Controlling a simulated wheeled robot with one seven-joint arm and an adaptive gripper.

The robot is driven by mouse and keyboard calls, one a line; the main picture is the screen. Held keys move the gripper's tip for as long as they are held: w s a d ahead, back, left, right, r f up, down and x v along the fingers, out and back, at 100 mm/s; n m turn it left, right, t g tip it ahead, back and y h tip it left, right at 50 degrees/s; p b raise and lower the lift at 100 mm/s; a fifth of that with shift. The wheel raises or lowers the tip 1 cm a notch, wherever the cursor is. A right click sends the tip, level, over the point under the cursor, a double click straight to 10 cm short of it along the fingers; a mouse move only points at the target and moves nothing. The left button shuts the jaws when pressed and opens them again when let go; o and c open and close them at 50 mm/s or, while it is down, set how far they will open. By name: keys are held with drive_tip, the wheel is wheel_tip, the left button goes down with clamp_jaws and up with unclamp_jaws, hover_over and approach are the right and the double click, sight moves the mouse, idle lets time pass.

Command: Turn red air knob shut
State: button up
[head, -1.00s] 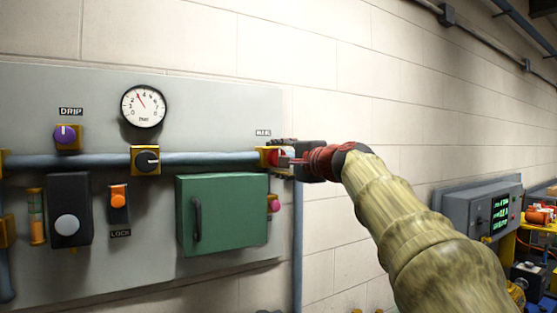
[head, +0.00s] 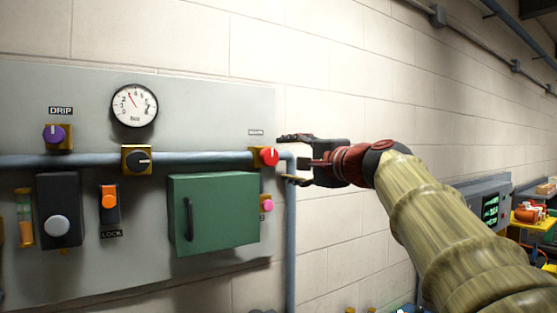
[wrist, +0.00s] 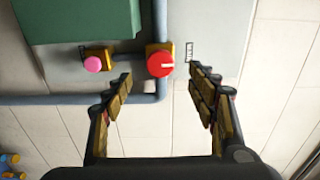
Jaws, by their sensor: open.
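The red air knob (head: 270,156) sits on a yellow block on the blue pipe, under a label at the right of the wall panel. In the wrist view the red knob (wrist: 160,64) has a pale pointer line toward the label at its right. My gripper (head: 291,158) is just right of the knob in the head view, open and empty, its fingers apart from the knob. In the wrist view my gripper (wrist: 160,82) has its two fingers spread wide, with the knob beyond and between their tips.
A pink knob (head: 266,205) sits just below the red one, beside the green box (head: 213,214). A black knob (head: 140,160) is further left on the same pipe. A gauge (head: 134,105) hangs above. The wall right of the panel is bare.

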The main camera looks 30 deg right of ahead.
drive_tip(key=shift+s, duration=1.6)
wheel_tip(320, 180, down, 18)
drive_tip(key=s+d+n+g, duration=0.1)
drive_tip(key=n+g, duration=0.3)
drive_tip(key=g, duration=0.1)
drive_tip(key=s+a+f+n+g, duration=0.25)
drive_tip(key=s+a+f, duration=0.2)
drive_tip(key=f, duration=0.55)
drive_tip(key=s+a+f+n+g, duration=0.25)
drive_tip(key=s+f, duration=0.25)
drive_tip(key=f, duration=0.4)
drive_tip(key=s+a+f+n+g, duration=0.2)
drive_tip(key=s+a+f+n, duration=0.6)
drive_tip(key=s+a+f, duration=0.5)
drive_tip(key=shift+s+f+h, duration=0.3)
drive_tip(key=shift+s+f, duration=0.2)
drive_tip(key=shift+s, duration=0.15)
